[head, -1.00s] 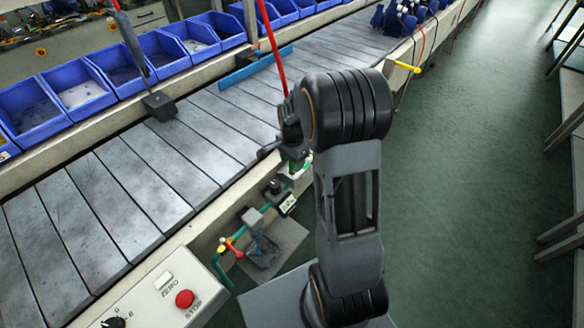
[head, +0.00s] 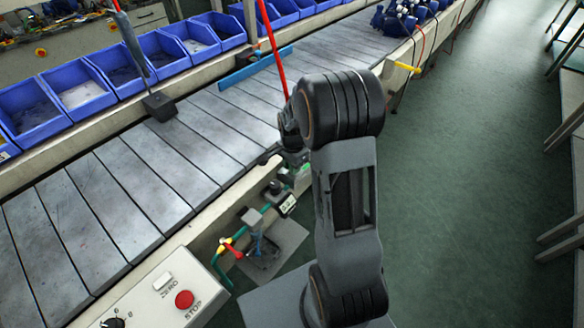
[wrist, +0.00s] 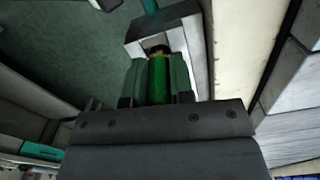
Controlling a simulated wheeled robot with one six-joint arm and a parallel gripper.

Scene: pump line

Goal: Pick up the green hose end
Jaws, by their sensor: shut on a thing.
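The green hose end (wrist: 158,82) is a bright green cylinder in the wrist view. It sits between the two fingers of my gripper (wrist: 158,84), which are shut on it. A dark opening shows at its far end, next to a pale grey bracket (wrist: 188,43). I cannot tell whether the hose end is still seated in the bracket. In the head view my gripper (head: 296,160) is low at the near side of the conveyor, and my arm partly hides it and the hose end.
The slatted conveyor (head: 150,165) runs alongside, with blue bins (head: 77,92) behind it. A control box with a red stop button (head: 184,299) is at lower left. A red-handled valve (head: 233,250) and green pipe are below my gripper.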

